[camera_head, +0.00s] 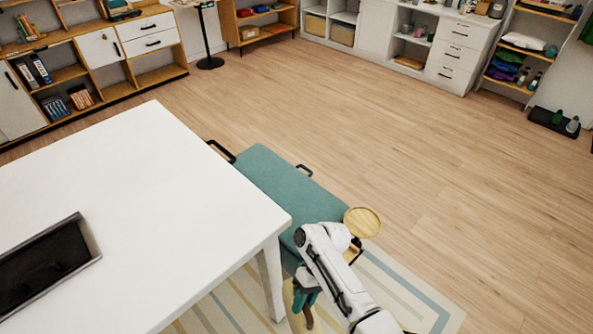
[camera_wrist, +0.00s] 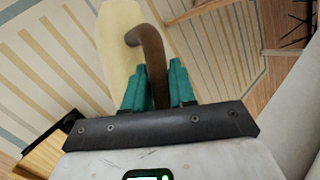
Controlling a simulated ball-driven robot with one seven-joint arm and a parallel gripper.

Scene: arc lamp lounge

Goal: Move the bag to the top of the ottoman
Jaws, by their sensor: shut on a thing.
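The ottoman (camera_head: 285,183) is a long, teal padded block with black handles. It stands beside the white table, and the visible part of its top is bare. My gripper (camera_head: 304,292) hangs low at the near end of the ottoman, over the striped rug. In the wrist view its two teal fingers (camera_wrist: 158,88) are shut on the brown handle of the bag (camera_wrist: 122,42). The bag's pale yellow body lies beyond the fingers.
A white table (camera_head: 150,200) fills the left and reaches close to the ottoman; a dark tray (camera_head: 45,262) lies on it. A round wooden tabletop (camera_head: 362,222) stands right of the ottoman, close to my arm. The wooden floor (camera_head: 400,130) beyond is clear.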

